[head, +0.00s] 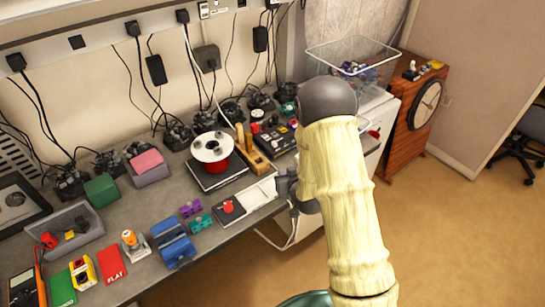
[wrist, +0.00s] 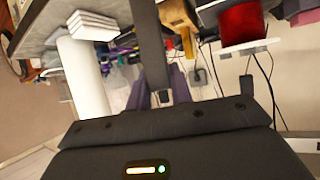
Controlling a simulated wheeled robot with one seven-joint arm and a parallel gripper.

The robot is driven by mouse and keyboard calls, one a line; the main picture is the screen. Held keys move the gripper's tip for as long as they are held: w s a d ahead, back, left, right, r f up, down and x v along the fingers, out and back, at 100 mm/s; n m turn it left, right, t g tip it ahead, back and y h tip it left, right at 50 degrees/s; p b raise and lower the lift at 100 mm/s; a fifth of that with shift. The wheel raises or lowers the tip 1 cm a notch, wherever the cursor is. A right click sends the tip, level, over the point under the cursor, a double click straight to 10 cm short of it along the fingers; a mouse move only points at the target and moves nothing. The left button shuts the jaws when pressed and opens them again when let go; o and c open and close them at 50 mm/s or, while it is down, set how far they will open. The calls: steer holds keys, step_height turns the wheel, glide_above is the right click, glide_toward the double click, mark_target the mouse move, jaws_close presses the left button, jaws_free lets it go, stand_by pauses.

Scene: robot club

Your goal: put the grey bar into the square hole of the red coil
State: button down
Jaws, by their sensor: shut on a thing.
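The red coil (head: 218,166) stands upright on the bench in the head view, with a white top flange that has dark openings. In the wrist view the red coil (wrist: 240,24) is at the upper right with its white flange below it. My gripper (wrist: 160,92) shows in the wrist view, shut on a long dark bar, which I take to be the grey bar (wrist: 150,45). The bar runs up the picture, left of the coil and apart from it. In the head view my arm hides the bar and most of my gripper, right of the coil.
A wooden block-like tool (head: 252,152) stands close to the coil's right. A dark box with knobs (head: 274,139) is beyond it. Several black chargers and cables line the wall behind.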

steer(key=s+d+f+m+h+b, duration=0.1)
steer(key=d+f+b, duration=0.3)
steer(key=f, duration=0.4)
steer(key=s+d+f+m+h+b, duration=0.1)
steer(key=s+d+f+b, duration=0.3)
steer(key=f, duration=0.5)
steer(key=shift+d+m+t+h+b, duration=0.15)
steer(key=shift+m+t+h+b, duration=0.25)
steer(key=shift+b, duration=0.7)
steer(key=shift+s+r, duration=0.1)
steer(key=shift+s, duration=0.05)
